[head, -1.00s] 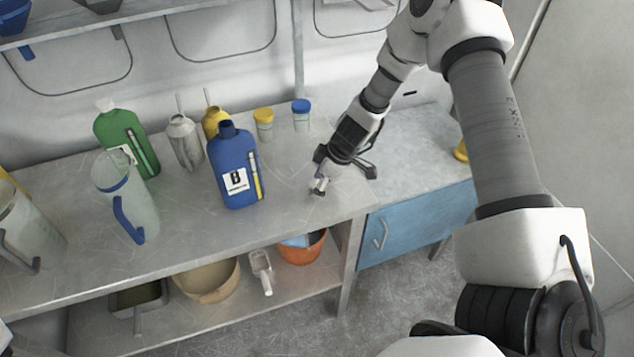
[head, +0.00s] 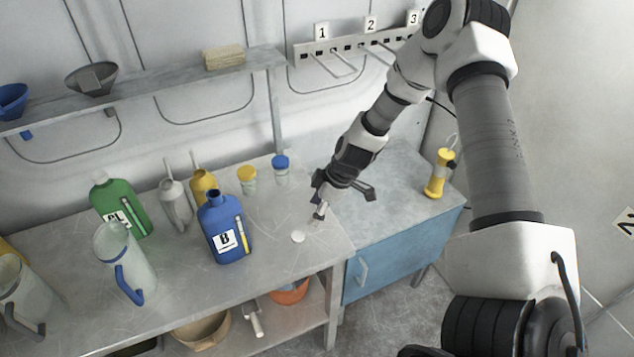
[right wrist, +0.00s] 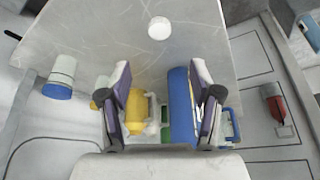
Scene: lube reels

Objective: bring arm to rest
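My right gripper (head: 325,203) is above the right end of the metal bench (head: 275,255), pointing down toward it. The right wrist view shows its two fingers (right wrist: 162,105) spread apart, with nothing gripped between them; the bottles seen through the gap stand beyond. A small white disc (head: 297,236) lies flat on the bench, just left of the gripper and apart from it; it also shows in the right wrist view (right wrist: 159,28). My left gripper is in neither view.
A blue jug marked B (head: 222,240), a green jug (head: 118,205), oil cans, two capped jars and clear pitchers stand on the bench to the left. Numbered hooks (head: 345,50) hang behind.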

